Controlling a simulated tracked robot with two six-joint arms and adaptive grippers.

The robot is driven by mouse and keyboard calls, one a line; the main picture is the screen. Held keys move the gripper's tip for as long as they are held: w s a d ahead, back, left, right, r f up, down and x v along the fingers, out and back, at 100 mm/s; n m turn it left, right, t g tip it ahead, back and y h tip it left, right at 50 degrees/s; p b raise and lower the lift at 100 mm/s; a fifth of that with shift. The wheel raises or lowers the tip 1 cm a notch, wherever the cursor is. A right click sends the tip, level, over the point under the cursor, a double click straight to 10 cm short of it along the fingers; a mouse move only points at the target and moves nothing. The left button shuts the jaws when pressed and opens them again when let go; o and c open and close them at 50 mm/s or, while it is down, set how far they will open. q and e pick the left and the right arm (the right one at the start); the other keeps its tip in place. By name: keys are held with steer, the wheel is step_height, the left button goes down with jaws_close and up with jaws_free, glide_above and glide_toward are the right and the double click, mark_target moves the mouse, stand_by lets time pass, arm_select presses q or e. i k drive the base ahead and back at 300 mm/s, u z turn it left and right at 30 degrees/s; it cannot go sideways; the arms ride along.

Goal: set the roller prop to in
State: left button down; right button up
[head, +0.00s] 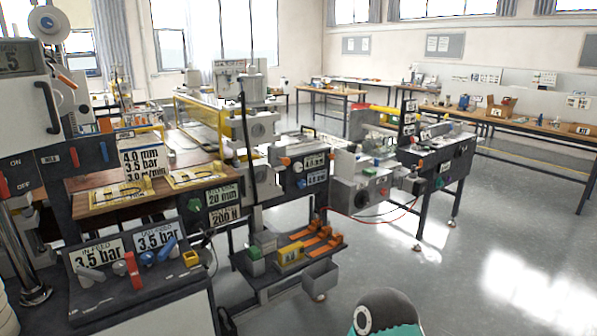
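The laminating machine stands left of centre, with a grey roller housing (262,128) beside a yellow-framed section (210,122). I cannot single out the roller prop at this distance, so its position cannot be read. Below the housing, a dark shelf (278,276) carries several orange tools (318,240) and a yellow block (290,252). Neither of my grippers is in view. A rounded dark and teal part, probably of my own arm, shows at the bottom edge.
A near-left control panel (125,290) has red and blue levers and pressure signs. A wooden bench (150,190) holds yellow frames. Another machine unit (440,155) stands right of centre, with red hoses (385,218). The grey floor (480,260) at right is clear.

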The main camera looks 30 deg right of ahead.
mark_target(277, 157)
steer(key=u, duration=0.05)
steer(key=k, duration=0.35)
steer(key=z, duration=0.55)
steer(key=i, duration=1.4)
steer(key=z, duration=0.2)
